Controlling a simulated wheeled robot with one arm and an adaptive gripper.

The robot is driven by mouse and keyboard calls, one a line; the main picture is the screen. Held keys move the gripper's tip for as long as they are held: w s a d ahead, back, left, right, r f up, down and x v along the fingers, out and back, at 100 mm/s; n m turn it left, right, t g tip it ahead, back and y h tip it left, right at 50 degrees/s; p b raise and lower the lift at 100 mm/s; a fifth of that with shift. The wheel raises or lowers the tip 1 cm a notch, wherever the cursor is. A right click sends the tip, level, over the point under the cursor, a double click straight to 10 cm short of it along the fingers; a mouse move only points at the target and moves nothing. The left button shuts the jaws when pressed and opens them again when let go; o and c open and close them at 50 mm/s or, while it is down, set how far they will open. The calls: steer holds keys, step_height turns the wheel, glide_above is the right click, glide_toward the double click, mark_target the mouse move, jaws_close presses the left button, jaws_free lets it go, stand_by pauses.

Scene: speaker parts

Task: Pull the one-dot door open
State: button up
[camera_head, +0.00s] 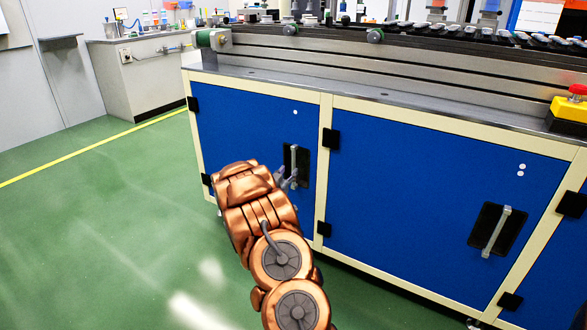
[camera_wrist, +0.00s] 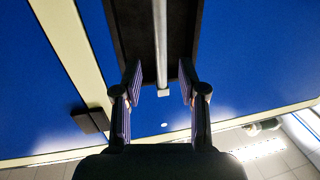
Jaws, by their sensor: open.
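The one-dot door (camera_head: 240,135) is the left blue panel of the cabinet, with one white dot (camera_head: 295,112) near its upper right; it looks shut. Its upright metal handle (camera_head: 294,160) stands on a black plate near the right edge. My gripper (camera_head: 287,178) is at this handle, its fingers partly hidden by my arm in the head view. In the wrist view, my open gripper (camera_wrist: 160,82) has one finger on each side of the handle bar (camera_wrist: 160,45), near one end of it, with gaps on both sides.
The two-dot door (camera_head: 420,185), to the right, looks shut and has its own handle (camera_head: 497,232). Black hinges (camera_head: 330,139) sit on the cream frame between the doors. A conveyor (camera_head: 400,65) and a red emergency button (camera_head: 578,90) are on top. Green floor to the left is clear.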

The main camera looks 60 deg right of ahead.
mark_target(293, 165)
steer(key=shift+b+x, duration=0.75)
steer(key=shift+x, duration=2.55)
jaws_close()
